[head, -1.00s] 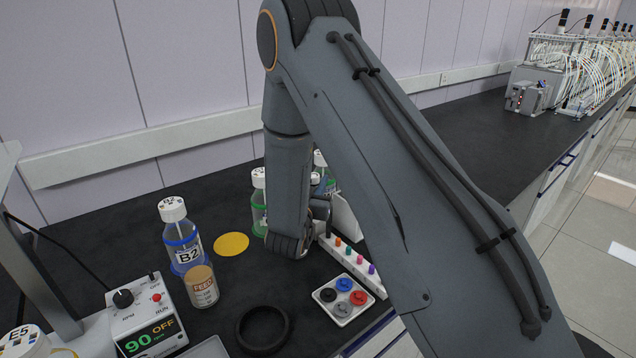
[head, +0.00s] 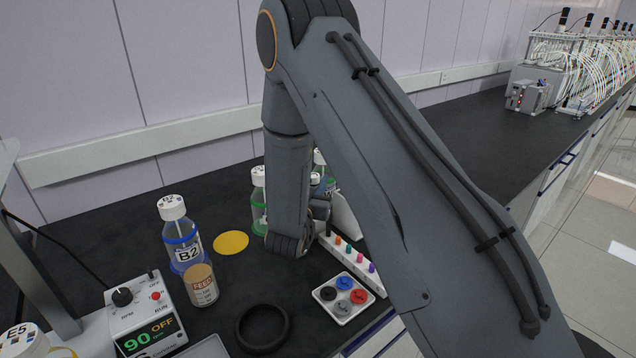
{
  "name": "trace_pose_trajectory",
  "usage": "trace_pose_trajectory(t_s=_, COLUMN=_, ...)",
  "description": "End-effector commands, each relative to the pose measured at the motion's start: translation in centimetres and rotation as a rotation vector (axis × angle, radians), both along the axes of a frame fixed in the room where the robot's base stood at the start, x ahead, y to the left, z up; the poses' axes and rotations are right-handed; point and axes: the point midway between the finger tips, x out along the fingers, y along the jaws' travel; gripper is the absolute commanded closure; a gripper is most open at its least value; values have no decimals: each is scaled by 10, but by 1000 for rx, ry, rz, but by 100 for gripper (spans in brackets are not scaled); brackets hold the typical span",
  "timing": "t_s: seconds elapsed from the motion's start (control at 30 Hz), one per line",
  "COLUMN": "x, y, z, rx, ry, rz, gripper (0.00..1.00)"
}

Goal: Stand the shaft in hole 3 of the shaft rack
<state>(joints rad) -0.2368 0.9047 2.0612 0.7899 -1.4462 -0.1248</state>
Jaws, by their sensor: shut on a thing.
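My arm crosses the middle of the head view, and its wrist hangs over the bench. My gripper's fingers are hidden behind the arm, so I cannot see whether they hold anything. No shaft can be made out. A long white block (head: 328,244) with a row of small coloured pieces lies partly behind my arm. It may be the shaft rack, but its hole numbers cannot be read and its far side is hidden.
A white tray (head: 345,313) holds black, blue, red and grey round pieces. A black ring (head: 243,330), a FEED jar (head: 202,287), bottle B2 (head: 183,243), a yellow disc (head: 231,242) and a controller box (head: 148,317) stand nearby. Green-marked bottles (head: 258,195) are behind.

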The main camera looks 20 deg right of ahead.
Motion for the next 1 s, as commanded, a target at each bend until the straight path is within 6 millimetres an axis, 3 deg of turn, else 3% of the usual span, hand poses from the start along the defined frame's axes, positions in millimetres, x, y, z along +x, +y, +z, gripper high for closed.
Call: trace_pose_trajectory(t_s=1.0, x=0, y=0, z=-7, rx=0, ry=0, rz=0, gripper=100)
